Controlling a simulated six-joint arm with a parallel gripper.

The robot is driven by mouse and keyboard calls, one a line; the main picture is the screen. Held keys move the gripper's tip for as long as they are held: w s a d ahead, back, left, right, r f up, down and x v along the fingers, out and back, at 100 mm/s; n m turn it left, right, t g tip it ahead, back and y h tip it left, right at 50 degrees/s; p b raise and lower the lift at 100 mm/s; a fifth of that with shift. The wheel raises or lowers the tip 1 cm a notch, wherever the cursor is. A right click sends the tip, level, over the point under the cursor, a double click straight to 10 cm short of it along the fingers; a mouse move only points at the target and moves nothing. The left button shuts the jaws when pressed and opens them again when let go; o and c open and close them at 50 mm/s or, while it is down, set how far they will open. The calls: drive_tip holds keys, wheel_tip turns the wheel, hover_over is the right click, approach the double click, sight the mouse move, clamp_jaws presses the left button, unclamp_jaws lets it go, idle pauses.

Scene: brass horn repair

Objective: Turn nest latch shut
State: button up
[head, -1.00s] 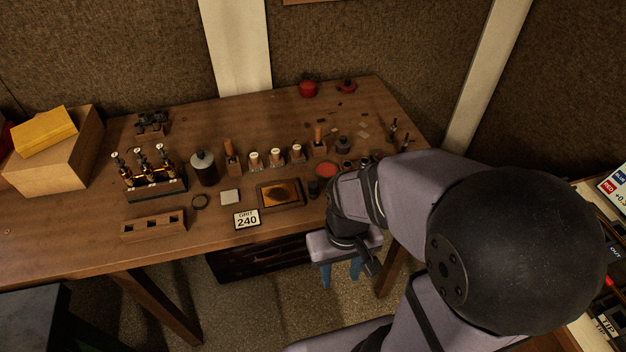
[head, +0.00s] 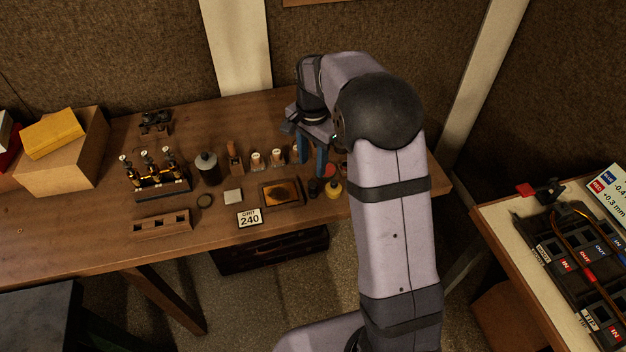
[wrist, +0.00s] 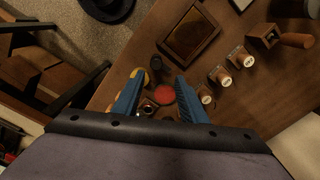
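My gripper (head: 312,150) hangs over the right part of the wooden bench, its two blue fingers pointing down. In the wrist view my gripper (wrist: 161,80) is open with nothing held; a red disc (wrist: 165,95) shows below, between the fingers. No part is clearly recognisable as the nest latch. A dark board (head: 575,262) with IN and OUT labels and curved brass-coloured tubes lies on the right-hand table, well away from my gripper. A red-ended piece (head: 525,189) and a dark clamp-like part (head: 548,190) are at that table's far edge. My arm hides part of the bench.
A valve rack (head: 160,185) and a cardboard box (head: 65,160) are further left. The bench's front left is mostly clear.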

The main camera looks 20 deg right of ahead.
sight(313, 185)
drive_tip(key=m, duration=0.3)
drive_tip(key=shift+s, duration=0.35)
drive_tip(key=shift+f, duration=0.15)
drive_tip(key=shift+f+p, duration=1.3)
drive_tip(key=shift+f, duration=2.25)
clamp_jaws()
